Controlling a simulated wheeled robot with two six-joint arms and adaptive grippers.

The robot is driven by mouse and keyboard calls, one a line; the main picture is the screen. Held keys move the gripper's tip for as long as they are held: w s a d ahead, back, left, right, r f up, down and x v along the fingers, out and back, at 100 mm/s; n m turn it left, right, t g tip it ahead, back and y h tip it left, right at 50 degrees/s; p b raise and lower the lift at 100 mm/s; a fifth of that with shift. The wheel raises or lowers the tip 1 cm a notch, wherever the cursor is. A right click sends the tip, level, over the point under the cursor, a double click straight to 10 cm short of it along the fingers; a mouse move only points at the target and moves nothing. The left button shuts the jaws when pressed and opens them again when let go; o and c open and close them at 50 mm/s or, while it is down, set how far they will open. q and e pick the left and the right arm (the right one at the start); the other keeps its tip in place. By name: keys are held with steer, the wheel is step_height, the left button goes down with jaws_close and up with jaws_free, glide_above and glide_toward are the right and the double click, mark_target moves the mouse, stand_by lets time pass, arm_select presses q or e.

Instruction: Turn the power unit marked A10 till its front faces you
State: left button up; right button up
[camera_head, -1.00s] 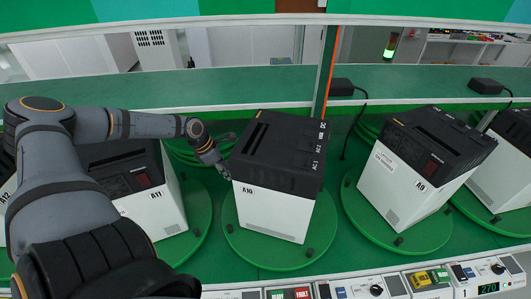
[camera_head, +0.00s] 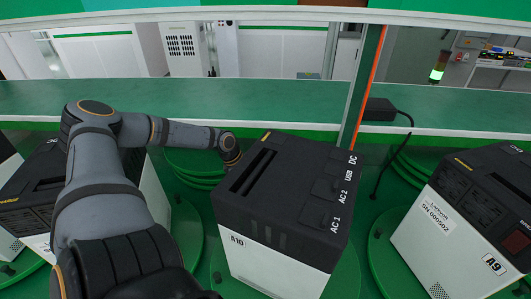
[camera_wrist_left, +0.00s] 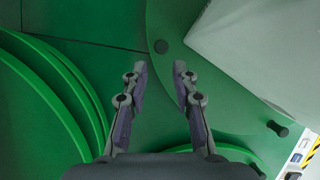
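The power unit A10 (camera_head: 283,195), a white box with a dark top part, stands on a green turntable (camera_head: 345,270) in the middle of the head view. The A10 tag is on the side towards me; AC 1, AC 2, USB and DC labels line the top's right edge. My left arm reaches behind its far left corner, where the unit hides the gripper. A pale unit wall (camera_wrist_left: 260,45) is to the right.
The unit A9 (camera_head: 465,220) stands on its turntable at the right. Another unit (camera_head: 35,195) is partly behind my left arm.

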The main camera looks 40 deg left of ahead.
arm_select(q)
steer(key=b+x, duration=0.1)
steer(key=b, duration=0.1)
steer(key=b+x, duration=0.4)
steer(key=shift+s+f, duration=0.25)
steer(key=shift+f, duration=0.1)
steer(key=b+x, duration=0.1)
steer(key=x, duration=0.1)
steer(key=b+x, duration=0.2)
steer(key=shift+w+d+f, duration=0.15)
steer(key=shift+w+f, duration=0.1)
steer(key=shift+w, duration=0.1)
jaws_close()
